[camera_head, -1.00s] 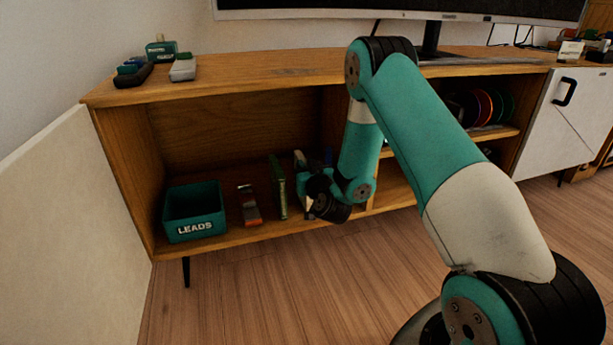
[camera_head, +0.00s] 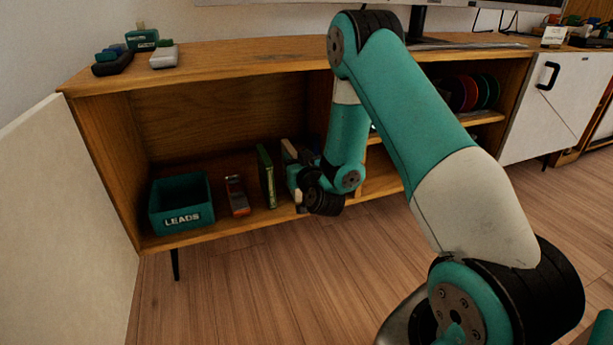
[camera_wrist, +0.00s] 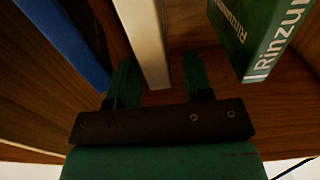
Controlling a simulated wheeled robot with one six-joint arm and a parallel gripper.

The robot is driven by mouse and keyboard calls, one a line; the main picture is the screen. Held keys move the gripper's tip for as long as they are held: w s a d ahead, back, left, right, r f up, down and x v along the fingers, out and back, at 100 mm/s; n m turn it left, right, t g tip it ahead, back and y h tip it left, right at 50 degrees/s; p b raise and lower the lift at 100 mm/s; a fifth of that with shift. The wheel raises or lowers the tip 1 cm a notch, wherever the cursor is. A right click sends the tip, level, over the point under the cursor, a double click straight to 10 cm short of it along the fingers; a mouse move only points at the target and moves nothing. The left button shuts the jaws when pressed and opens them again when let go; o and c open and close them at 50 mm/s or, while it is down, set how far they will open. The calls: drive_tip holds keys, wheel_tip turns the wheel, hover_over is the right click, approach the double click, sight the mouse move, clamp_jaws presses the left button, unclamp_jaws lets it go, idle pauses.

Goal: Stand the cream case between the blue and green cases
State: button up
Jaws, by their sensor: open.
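The cream case (camera_wrist: 145,35) stands upright in the wrist view between my gripper's two fingers, with a gap on each side. My gripper (camera_wrist: 160,82) is open around its near end. The blue case (camera_wrist: 65,40) is to its left and the green case (camera_wrist: 250,35), with white lettering, to its right, both apart from it. In the head view the order is reversed: the green case (camera_head: 266,178) stands left of the cream case (camera_head: 289,151). There my gripper (camera_head: 297,178) is at the cream case's front, and my arm mostly hides the blue case.
All stand on the lower shelf of a wooden cabinet (camera_head: 190,55). A teal bin marked LEADS (camera_head: 181,220) and a red and grey device (camera_head: 237,195) are left of the green case. A cabinet divider (camera_head: 317,105) rises behind my arm. Open floor lies in front.

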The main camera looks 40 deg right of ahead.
drive_tip(key=p+v, duration=0.4)
drive_tip(key=v, duration=0.5)
drive_tip(key=s+a+r+n+g+y, duration=0.15)
drive_tip(key=a+r+g+y, duration=0.3)
drive_tip(key=a, duration=0.45)
drive_tip(key=a+r+n+g+y, duration=0.3)
drive_tip(key=a+r+y, duration=0.2)
drive_tip(key=a, duration=0.4)
drive_tip(key=s+a+r+n+g, duration=0.1)
drive_tip(key=s+r+n+g, duration=0.1)
drive_tip(key=s, duration=0.6)
drive_tip(key=s+a+r+n+g, duration=0.1)
drive_tip(key=s+a+r+g, duration=0.1)
drive_tip(key=s, duration=0.5)
drive_tip(key=s+a+r+n+g, duration=0.2)
drive_tip(key=s+r+g, duration=0.2)
drive_tip(key=s+g, duration=0.2)
drive_tip(key=s, duration=0.2)
drive_tip(key=shift+s+r+n, duration=0.2)
drive_tip(key=shift+s+n, duration=0.15)
